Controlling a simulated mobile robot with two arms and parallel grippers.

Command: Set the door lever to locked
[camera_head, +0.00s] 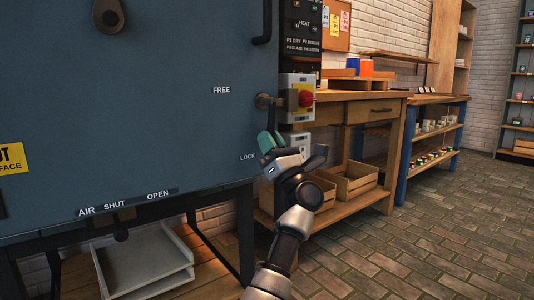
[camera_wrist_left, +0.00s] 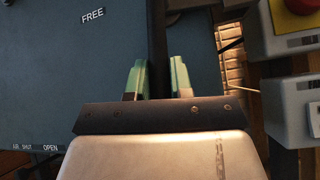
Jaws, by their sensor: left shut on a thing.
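The kiln door (camera_head: 130,110) is a blue-grey panel filling the left of the head view. The door lever (camera_head: 263,101) has its round hub at the door's right edge, between the FREE label (camera_head: 221,90) and the LOCK label (camera_head: 247,157). My left gripper (camera_head: 270,142), with green fingertips, is beside the LOCK label, below the hub. In the left wrist view, a dark bar, apparently the lever (camera_wrist_left: 157,45), runs down between the fingers, which are shut on it. The lever's gripped part is mostly hidden in the head view. My right gripper is out of view.
A control box with a red button (camera_head: 306,98) stands close right of the lever. A wooden workbench (camera_head: 360,108) with crates below is behind it. Grey trays (camera_head: 145,262) lie under the kiln. The brick floor (camera_head: 440,230) at right is clear.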

